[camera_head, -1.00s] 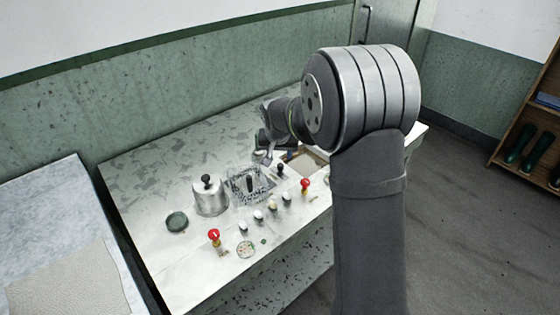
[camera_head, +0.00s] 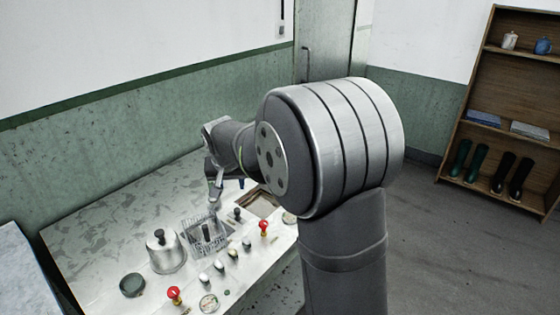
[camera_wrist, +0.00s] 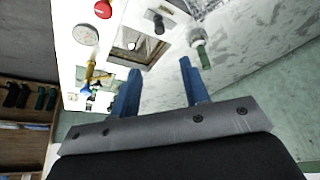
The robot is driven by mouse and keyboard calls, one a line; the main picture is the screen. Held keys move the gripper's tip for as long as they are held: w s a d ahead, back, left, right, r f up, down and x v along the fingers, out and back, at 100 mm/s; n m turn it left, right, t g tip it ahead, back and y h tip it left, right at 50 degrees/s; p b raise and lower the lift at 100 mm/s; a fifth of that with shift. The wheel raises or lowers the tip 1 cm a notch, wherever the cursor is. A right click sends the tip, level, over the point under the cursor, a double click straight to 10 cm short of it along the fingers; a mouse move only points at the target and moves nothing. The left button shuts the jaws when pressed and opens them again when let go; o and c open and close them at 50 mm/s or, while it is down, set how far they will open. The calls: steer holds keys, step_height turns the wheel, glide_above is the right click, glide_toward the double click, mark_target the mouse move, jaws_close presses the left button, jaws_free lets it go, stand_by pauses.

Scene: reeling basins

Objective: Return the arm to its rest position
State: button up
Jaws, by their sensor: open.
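My gripper (camera_wrist: 162,85) shows in the wrist view as two blue fingers set well apart, with nothing between them. It is open and empty, and hangs over the pale speckled worktop (camera_head: 110,215). In the head view, my arm reaches over the worktop's back right part, and the gripper (camera_head: 215,192) is small and partly hidden there. A square recessed basin (camera_head: 262,203) lies just right of it. It shows in the wrist view (camera_wrist: 138,45) beyond the fingers.
A dark round lid (camera_head: 132,285) lies at left. A green wall (camera_head: 90,155) stands behind. A wooden shelf (camera_head: 505,75) with boots stands at right.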

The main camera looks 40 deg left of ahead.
mark_target(235, 209)
steer(key=x, duration=1.7)
steer(key=shift+f, duration=0.15)
steer(key=shift+a, duration=0.15)
steer(key=v, duration=1.7)
steer(key=shift+d+r, duration=0.2)
steer(key=shift+r, duration=0.05)
steer(key=shift+x, duration=8.8)
steer(key=shift+a, duration=0.5)
